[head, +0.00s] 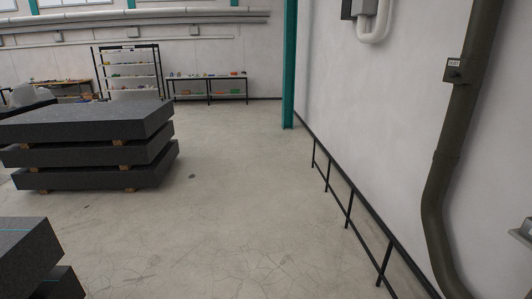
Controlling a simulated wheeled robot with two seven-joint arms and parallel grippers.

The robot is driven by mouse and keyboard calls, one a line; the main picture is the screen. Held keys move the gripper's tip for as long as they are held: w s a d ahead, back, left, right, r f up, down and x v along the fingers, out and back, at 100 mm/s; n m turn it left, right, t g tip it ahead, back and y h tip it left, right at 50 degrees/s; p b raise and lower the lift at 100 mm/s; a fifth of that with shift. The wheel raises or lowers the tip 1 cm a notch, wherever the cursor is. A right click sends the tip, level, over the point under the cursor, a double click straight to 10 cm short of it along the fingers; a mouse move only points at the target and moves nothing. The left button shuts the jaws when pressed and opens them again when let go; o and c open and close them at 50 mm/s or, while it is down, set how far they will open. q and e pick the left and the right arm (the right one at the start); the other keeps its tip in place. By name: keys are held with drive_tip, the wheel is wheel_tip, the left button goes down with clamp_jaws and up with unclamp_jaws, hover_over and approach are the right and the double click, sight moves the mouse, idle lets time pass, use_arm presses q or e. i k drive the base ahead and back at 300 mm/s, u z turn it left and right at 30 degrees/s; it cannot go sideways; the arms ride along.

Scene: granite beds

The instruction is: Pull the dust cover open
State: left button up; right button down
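No dust cover can be made out for sure. A pale grey shape (30,96) at the far left, behind the granite stack, looks like draped sheet or plastic, but it is partly hidden and too small to tell. Neither of my grippers shows in the head view.
Dark granite slabs (90,127) lie stacked on wooden blocks at the left; more slabs (30,253) are at the lower left. Shelves (130,70) and a low bench (209,88) stand at the back. A black rail (349,210) runs along the right wall. The middle concrete floor is clear.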

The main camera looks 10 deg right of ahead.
sight(456, 68)
drive_tip(key=z, duration=0.25)
drive_tip(key=i, duration=1.75)
drive_tip(key=z, duration=1.6)
drive_tip(key=i, duration=1.15)
drive_tip(key=z, duration=1.05)
